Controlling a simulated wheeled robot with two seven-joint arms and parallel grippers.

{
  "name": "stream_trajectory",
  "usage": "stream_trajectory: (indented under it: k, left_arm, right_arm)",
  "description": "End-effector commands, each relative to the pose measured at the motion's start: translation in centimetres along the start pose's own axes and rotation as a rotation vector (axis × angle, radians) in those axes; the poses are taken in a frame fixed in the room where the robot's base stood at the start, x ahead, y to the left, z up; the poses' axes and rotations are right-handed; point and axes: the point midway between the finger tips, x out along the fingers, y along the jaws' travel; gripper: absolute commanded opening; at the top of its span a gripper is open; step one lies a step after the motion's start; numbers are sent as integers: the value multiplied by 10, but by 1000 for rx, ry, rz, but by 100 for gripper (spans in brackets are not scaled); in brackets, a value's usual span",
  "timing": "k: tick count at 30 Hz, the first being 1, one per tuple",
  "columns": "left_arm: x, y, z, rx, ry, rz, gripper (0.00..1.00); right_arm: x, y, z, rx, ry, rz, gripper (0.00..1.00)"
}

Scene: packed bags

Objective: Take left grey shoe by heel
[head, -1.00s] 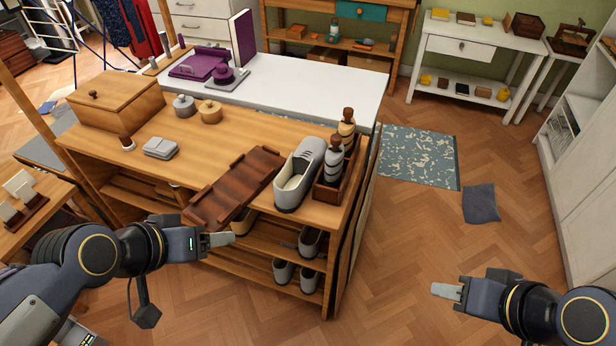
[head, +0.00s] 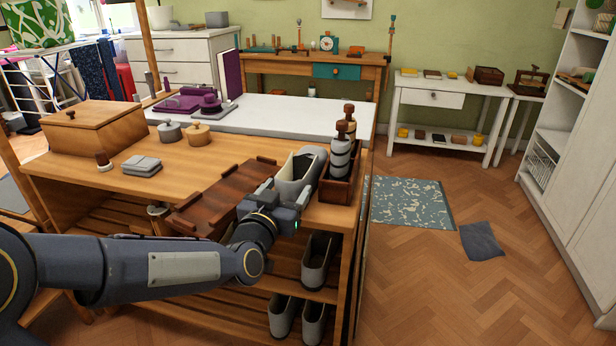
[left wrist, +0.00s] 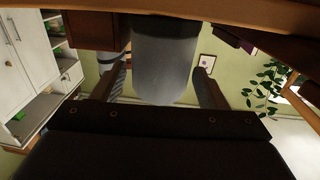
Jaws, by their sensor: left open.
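A grey shoe (head: 310,162) with a pale inside stands on the wooden bench top, beside the dark bottle caddy. My left gripper (head: 285,188) is at the shoe's near end, the heel, just over the bench's front edge. In the left wrist view the grey heel (left wrist: 165,60) lies between the two open fingers (left wrist: 161,85), with a finger on each side. Small gaps show beside it, and I cannot tell whether either finger touches. The gripper hides part of the heel in the head view. My right gripper is out of view.
A caddy (head: 336,188) with two dark-topped bottles stands close on the shoe's right. A brown wooden tray (head: 225,195) lies on its left. More grey shoes (head: 316,262) stand on the shelves below. The floor right of the bench is mostly clear.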

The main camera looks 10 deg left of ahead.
Motion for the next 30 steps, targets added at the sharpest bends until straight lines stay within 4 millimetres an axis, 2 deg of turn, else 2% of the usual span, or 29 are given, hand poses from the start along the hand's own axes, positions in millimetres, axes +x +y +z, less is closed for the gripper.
stream_trajectory:
  k: [9, 18, 27, 28, 30]
  left_arm:
    - [44, 0, 2, -1, -3, 1, 67]
    - [49, 0, 1, -1, -2, 1, 67]
    - [49, 0, 1, -1, -2, 1, 28]
    - [49, 0, 1, -1, -2, 1, 24]
    - [49, 0, -1, -1, 2, 1, 24]
  right_arm:
    - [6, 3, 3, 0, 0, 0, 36]
    - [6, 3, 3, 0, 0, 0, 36]
    - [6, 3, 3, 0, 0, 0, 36]
    - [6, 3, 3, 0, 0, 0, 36]
    - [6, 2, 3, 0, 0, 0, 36]
